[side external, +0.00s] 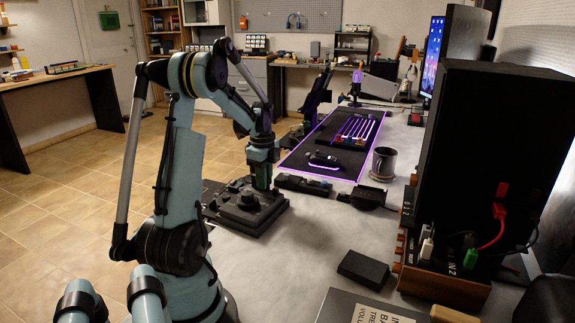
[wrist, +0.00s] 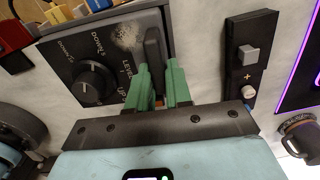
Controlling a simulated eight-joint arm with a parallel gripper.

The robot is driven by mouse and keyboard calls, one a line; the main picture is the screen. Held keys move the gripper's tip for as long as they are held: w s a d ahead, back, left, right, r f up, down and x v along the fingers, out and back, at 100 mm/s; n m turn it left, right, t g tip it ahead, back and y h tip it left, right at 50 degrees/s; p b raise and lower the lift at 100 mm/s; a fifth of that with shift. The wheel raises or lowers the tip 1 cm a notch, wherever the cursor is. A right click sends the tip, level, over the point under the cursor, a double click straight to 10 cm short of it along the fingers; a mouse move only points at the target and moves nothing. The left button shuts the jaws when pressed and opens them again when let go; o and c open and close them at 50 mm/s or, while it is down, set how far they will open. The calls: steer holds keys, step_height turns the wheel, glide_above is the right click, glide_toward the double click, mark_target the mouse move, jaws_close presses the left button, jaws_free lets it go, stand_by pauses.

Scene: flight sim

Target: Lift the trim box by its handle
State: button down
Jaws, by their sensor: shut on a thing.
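The trim box (wrist: 100,75) is a dark grey box with a round knob, a worn pale patch and the labels DOWN, LEVEL and UP on its top. Its upright black handle (wrist: 153,45) stands at the right side of the top in the wrist view. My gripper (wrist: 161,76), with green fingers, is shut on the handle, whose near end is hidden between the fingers. In the side external view my gripper (side external: 263,184) points down onto the box (side external: 243,210) at the left edge of the desk. I cannot tell whether the box touches the desk.
A narrow black switch panel (wrist: 248,58) lies just right of the box. A mug (side external: 383,163), a lit mouse (side external: 323,160) and a keyboard (side external: 357,130) are farther along the desk. A small black box (side external: 363,269) lies nearer. Bare desk (side external: 290,245) lies between.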

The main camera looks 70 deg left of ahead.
steer(key=shift+r, duration=0.6)
step_height(320, 180, up, 3)
steer(key=shift+f, duration=0.2)
steer(key=w+d+r, duration=0.2)
steer(key=d+r, duration=0.3)
steer(key=r, duration=0.1)
steer(key=w+d+r, duration=0.2)
steer(key=d+r, duration=0.3)
steer(key=r, duration=0.2)
steer(key=shift+w+d, duration=0.35)
